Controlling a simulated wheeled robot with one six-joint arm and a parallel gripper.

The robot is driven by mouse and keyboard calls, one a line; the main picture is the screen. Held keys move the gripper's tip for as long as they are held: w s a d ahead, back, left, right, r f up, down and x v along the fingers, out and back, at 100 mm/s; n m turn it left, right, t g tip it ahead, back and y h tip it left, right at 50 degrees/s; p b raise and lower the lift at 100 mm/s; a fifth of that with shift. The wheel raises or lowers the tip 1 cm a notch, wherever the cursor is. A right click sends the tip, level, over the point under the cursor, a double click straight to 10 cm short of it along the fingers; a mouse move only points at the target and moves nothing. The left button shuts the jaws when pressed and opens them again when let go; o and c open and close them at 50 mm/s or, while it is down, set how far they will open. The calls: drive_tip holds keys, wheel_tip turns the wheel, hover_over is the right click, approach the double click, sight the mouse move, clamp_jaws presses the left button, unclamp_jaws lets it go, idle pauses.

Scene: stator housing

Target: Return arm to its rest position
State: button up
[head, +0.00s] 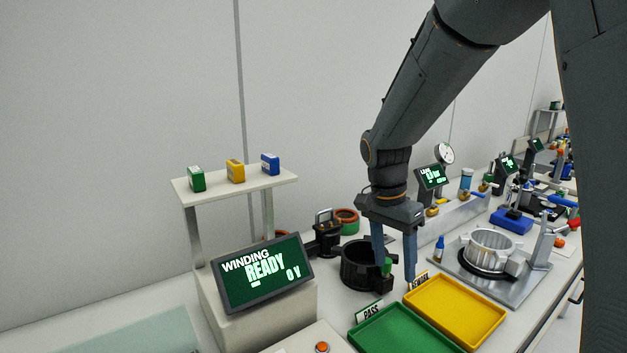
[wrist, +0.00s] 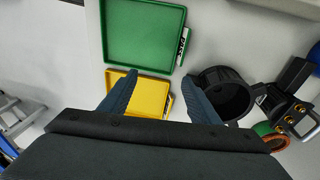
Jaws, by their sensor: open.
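My gripper (head: 394,268) points down over the bench, its two blue-grey fingers apart and nothing seen between them. In the wrist view my gripper (wrist: 155,92) also shows open, with a finger on each side. A black ring-shaped holder (head: 358,267) stands just left of and behind the fingers in the head view; it also shows in the wrist view (wrist: 226,92). A small green piece shows beside the fingers, partly hidden. My arm comes down from the upper right.
A green tray (head: 405,332) and a yellow tray (head: 456,312) lie in front of the gripper. A silver stator housing (head: 490,251) sits on a metal fixture at right. A screen (head: 262,272) reading "WINDING READY" and a shelf (head: 232,183) with small boxes stand at left. The space above is free.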

drive_tip(key=s+f+n+y, duration=0.1)
drive_tip(key=s+f+n, duration=0.2)
drive_tip(key=s+n, duration=0.2)
drive_tip(key=s+d+f+n+t, duration=0.1)
drive_tip(key=s+f+n, duration=0.2)
drive_tip(key=s+n, duration=0.3)
drive_tip(key=s, duration=0.4)
drive_tip(key=shift+s+d+t+y, duration=0.2)
drive_tip(key=shift+s+t+y, duration=0.1)
drive_tip(key=shift+y, duration=0.1)
